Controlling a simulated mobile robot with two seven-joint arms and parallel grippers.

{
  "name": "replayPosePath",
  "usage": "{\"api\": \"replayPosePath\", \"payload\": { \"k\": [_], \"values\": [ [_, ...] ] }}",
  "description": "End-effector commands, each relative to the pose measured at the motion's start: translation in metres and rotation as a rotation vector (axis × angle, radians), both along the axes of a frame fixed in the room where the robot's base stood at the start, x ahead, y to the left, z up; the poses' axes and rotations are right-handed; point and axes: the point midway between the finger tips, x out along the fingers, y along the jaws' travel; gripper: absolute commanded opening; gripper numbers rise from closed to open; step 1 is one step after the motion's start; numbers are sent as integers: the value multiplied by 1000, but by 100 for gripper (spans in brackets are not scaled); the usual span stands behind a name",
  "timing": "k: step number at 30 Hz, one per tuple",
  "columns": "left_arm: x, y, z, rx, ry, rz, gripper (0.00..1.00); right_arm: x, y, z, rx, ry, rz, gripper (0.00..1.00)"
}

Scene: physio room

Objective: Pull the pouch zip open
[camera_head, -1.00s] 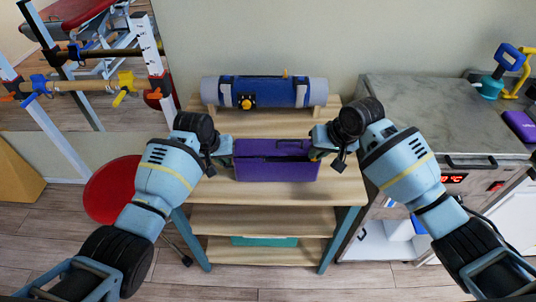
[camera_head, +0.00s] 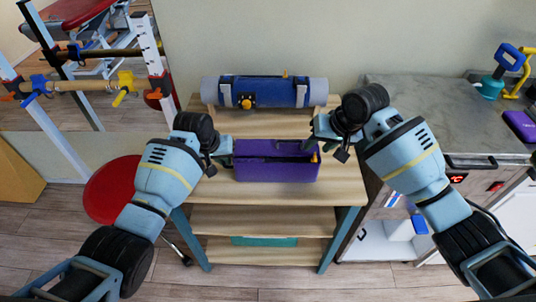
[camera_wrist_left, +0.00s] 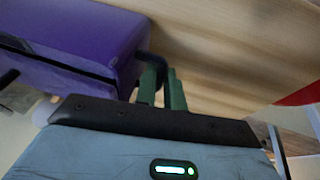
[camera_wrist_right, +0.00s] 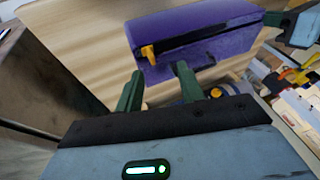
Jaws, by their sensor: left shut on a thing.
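The purple pouch (camera_head: 277,172) lies on the wooden shelf top. A dark line runs along its upper side; I cannot tell how wide it gapes. The orange zip pull (camera_head: 315,158) sits at the pouch's right end and also shows in the right wrist view (camera_wrist_right: 148,53). My left gripper (camera_head: 229,150) is shut on a black tab (camera_wrist_left: 152,66) at the pouch's left end. My right gripper (camera_head: 316,136) is open and empty, just above and beside the pouch's right end. In the right wrist view its fingers (camera_wrist_right: 158,84) stand apart, with the pull beyond them.
A blue and grey roll (camera_head: 265,92) lies behind the pouch on the shelf unit (camera_head: 210,192). A grey-topped cabinet (camera_head: 430,110) stands close on the right. A red round stool (camera_head: 112,190) is on the left. Bare shelf top lies in front of the pouch.

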Motion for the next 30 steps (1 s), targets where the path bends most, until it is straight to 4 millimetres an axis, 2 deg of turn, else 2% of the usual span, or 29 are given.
{"api": "replayPosePath", "payload": {
  "k": [18, 29, 30],
  "values": [
    [-2, 0, -4, 2, 9, -1, 0, 0, 0, 41, 1, 0, 0, 38],
    [-3, 0, -4, 3, 10, -1, 0, 0, 0, 47, 0, 1, 0, 38],
    [-2, 0, -4, 3, 10, -1, 12, 0, 0, 47, 0, 1, 0, 38]
  ]
}}
